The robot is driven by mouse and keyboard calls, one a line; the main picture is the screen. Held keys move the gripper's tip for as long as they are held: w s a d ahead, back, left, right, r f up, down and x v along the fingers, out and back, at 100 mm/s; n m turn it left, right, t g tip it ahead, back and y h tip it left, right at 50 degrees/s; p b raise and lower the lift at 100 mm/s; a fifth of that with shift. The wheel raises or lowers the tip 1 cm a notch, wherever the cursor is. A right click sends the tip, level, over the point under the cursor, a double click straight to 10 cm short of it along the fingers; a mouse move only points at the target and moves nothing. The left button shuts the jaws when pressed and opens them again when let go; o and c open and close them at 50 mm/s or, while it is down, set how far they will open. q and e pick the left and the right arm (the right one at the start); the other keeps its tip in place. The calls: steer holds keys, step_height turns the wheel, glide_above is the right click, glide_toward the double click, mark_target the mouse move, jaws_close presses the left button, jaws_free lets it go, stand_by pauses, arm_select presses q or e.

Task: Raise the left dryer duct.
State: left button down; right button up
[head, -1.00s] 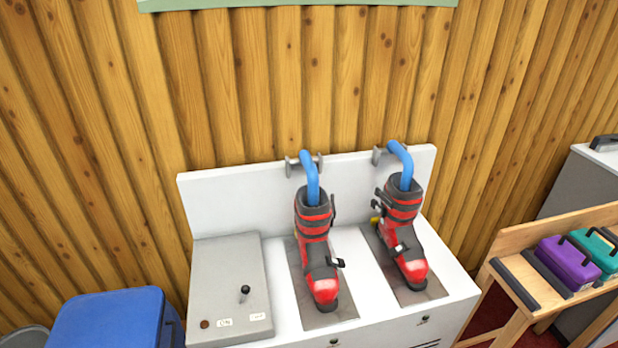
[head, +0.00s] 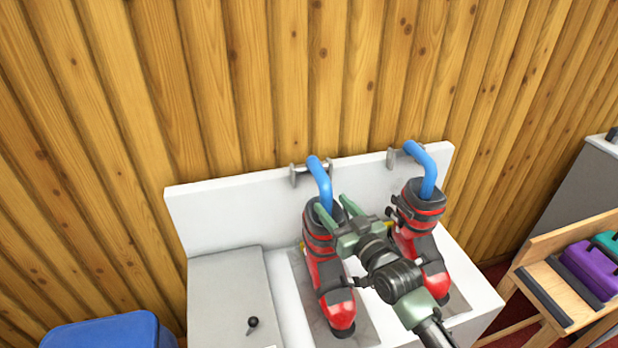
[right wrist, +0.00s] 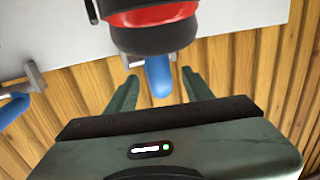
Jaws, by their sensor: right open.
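The left dryer duct (head: 321,180) is a blue bent tube that runs from a wall bracket (head: 309,172) down into the left red and black ski boot (head: 327,275). My right gripper (head: 333,202) is open at the boot's top, its green fingertips close to the duct. In the right wrist view the blue left duct (right wrist: 158,76) shows between the two spread fingers, below the boot (right wrist: 152,30). I cannot tell whether the fingers touch it. The right dryer duct (head: 428,170) goes into the right boot (head: 418,212). My left gripper is out of view.
My right arm covers part of the white dryer bench and the right boot. A grey box (head: 222,290) with a black knob (head: 253,322) sits at left. A blue bin (head: 100,332) stands front left. A wooden bench with purple (head: 590,272) and teal cases is at right.

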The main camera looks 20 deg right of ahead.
mark_target(330, 199)
steer(key=shift+w+r, duration=0.2)
steer(key=shift+r, duration=0.15)
steer(key=shift+w+a+r+p, duration=0.15)
steer(key=shift+w+r+p, duration=0.2)
steer(key=shift+w, duration=0.25)
steer(key=x, duration=0.2)
steer(key=shift+w+a+f, duration=0.15)
steer(key=shift+w, duration=0.25)
steer(key=shift+p+x, duration=0.3)
steer(key=shift+x, duration=0.65)
steer(key=shift+w+f, duration=0.1)
steer(key=shift+f, duration=0.05)
jaws_close()
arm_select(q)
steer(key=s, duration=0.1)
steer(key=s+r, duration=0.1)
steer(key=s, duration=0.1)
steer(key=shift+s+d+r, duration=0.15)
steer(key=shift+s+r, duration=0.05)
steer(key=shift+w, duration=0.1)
